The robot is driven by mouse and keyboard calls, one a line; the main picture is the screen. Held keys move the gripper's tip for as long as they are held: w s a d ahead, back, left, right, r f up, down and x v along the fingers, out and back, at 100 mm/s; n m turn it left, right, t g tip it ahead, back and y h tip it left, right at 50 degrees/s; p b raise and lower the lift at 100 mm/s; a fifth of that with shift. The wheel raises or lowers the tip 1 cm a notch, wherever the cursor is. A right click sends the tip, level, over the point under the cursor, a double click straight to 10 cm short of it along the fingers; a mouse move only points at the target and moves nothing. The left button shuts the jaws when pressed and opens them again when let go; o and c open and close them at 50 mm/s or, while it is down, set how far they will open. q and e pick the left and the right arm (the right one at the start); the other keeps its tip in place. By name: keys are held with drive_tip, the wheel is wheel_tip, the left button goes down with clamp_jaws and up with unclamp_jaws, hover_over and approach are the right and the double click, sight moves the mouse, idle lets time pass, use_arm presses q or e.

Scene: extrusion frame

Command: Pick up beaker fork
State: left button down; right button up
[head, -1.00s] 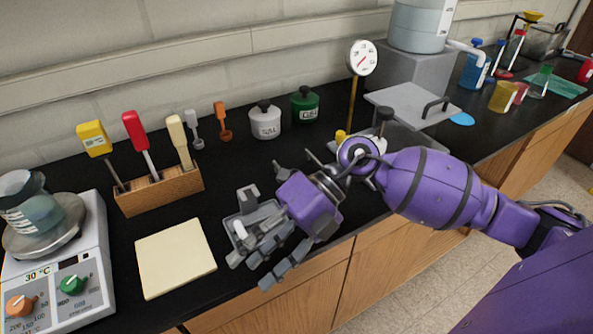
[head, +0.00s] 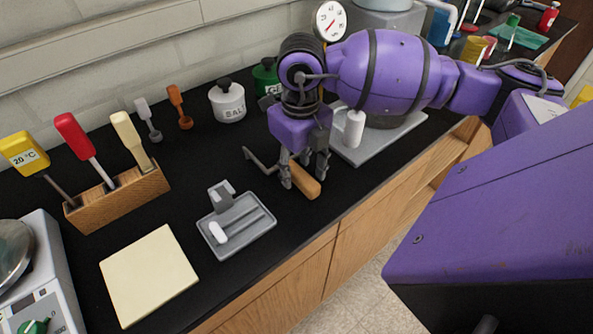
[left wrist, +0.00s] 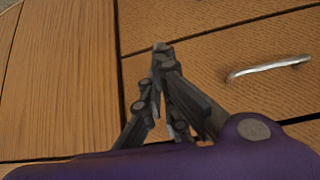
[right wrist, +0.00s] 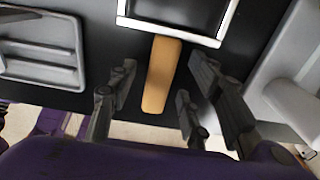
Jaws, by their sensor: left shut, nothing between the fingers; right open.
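The beaker fork, as I take it, has a wooden handle (head: 309,187) and a thin metal frame, and lies on the black bench. In the right wrist view its tan handle (right wrist: 160,85) points toward me, with a squared metal frame (right wrist: 175,27) at the far end. My right gripper (head: 304,175) points down over the handle, open, with fingers on either side of it. In the right wrist view a gap shows between fingers and handle. My left gripper (left wrist: 163,50) is shut and empty in front of wooden cabinet fronts, out of the head view.
A grey tray (head: 252,230) with a white piece lies left of the fork. A light grey plate with a white handle (head: 353,130) is close on the right. A cream pad (head: 148,275), a wooden tool block (head: 118,198) and a salt jar (head: 228,104) stand further left.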

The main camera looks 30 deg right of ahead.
drive_tip(key=shift+f, duration=0.7)
clamp_jaws()
